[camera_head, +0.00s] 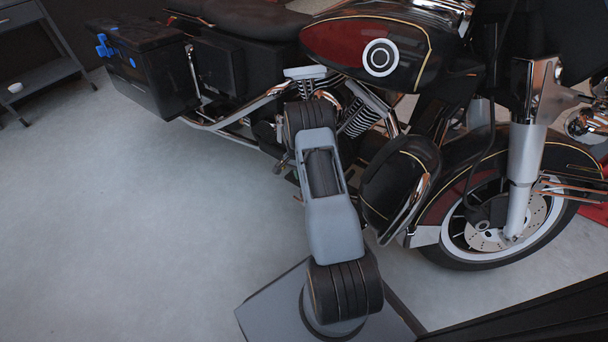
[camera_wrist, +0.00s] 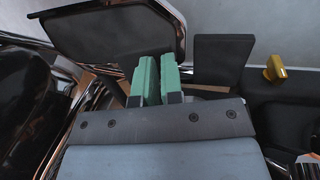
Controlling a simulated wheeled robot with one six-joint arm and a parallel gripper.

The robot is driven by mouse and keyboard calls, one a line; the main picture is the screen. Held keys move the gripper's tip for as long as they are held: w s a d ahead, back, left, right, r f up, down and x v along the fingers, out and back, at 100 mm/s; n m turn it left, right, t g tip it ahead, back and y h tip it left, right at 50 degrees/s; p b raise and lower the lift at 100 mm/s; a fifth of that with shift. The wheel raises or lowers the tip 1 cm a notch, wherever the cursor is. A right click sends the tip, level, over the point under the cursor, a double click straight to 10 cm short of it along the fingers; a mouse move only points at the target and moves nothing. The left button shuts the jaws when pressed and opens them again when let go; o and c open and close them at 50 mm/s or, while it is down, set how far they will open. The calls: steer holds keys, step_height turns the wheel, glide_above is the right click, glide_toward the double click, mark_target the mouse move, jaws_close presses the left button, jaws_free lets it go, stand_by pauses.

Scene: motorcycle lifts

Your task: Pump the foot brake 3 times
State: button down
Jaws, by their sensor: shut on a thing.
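The motorcycle (camera_head: 325,42), black and dark red, stands across the head view. My arm reaches to its near side, and my gripper is hidden there. In the wrist view my gripper (camera_wrist: 158,80) has two green fingers, close together with a narrow gap. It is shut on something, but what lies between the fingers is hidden. A flat black pad (camera_wrist: 223,58) stands just right of the fingers, apart from them. It looks like a pedal, but I cannot tell for sure that it is the foot brake.
A black curved guard (camera_wrist: 118,32) is behind the fingers, and a yellow knob (camera_wrist: 275,68) is at the right in the wrist view. In the head view, a saddlebag (camera_head: 145,62) with a blue item is at the left. The floor (camera_head: 120,220) at left is clear.

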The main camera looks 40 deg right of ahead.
steer(key=shift+s+a+f, duration=0.15)
steer(key=shift+f, duration=0.2)
steer(key=w+p+v, duration=0.1)
steer(key=p+v, duration=0.4)
steer(key=v, duration=0.9)
steer(key=shift+w+r, duration=0.2)
steer(key=shift+r, duration=0.05)
steer(key=s+d+r+t+y+b, duration=0.1)
steer(key=s+d+r+t+b, duration=0.1)
steer(key=s+r, duration=0.2)
steer(key=shift+s+d+r+t+b, duration=0.3)
steer(key=shift+s+r+b, duration=0.05)
steer(key=shift+s, duration=0.8)
